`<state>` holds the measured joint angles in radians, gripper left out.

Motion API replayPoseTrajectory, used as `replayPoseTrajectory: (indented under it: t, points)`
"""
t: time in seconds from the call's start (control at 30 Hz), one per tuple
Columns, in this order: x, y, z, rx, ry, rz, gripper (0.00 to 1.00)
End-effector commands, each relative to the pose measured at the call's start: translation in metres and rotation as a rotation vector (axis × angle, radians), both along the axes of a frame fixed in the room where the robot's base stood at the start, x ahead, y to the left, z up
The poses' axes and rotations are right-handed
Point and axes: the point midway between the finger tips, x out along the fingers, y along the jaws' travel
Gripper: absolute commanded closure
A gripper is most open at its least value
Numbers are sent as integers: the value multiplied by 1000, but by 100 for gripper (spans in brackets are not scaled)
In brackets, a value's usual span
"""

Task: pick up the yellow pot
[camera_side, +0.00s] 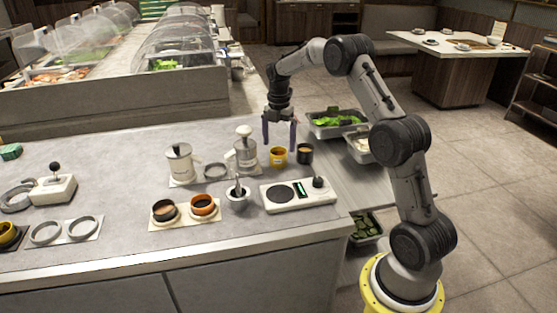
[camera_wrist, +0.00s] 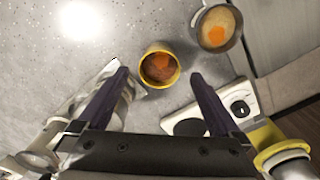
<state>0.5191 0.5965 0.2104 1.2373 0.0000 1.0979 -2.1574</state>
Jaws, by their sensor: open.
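The yellow pot (camera_side: 278,158) stands upright on the grey counter, near its right end. In the wrist view the yellow pot (camera_wrist: 147,80) shows from above, with a yellow rim and brown-orange contents. My gripper (camera_side: 279,149) points down, with its two dark purple fingers apart and nothing between them. In the side view the fingertips are close to the pot's rim height. In the wrist view my gripper (camera_wrist: 160,76) has the pot centred between and just beyond the fingertips. I cannot tell the exact height gap.
A dark pot (camera_side: 305,154) stands close right of the yellow pot. A white dispenser (camera_side: 245,153) is close left. A scale (camera_side: 298,195), a mortar (camera_side: 237,198) and two pots in a holder (camera_side: 184,224) are in front. Food trays (camera_side: 335,132) lie behind, right.

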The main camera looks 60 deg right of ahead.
Motion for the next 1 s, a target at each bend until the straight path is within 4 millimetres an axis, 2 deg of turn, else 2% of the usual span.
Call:
replayPoseTrajectory:
  t: [0.17,0.4,0.73,1.0]
  points:
    - [0,1,-15,2,3,0,0]
    - [0,1,-47,1,2,0,0]
    - [1,1,-54,-1,0,0,0]
    - [1,1,-53,-1,0,0,49]
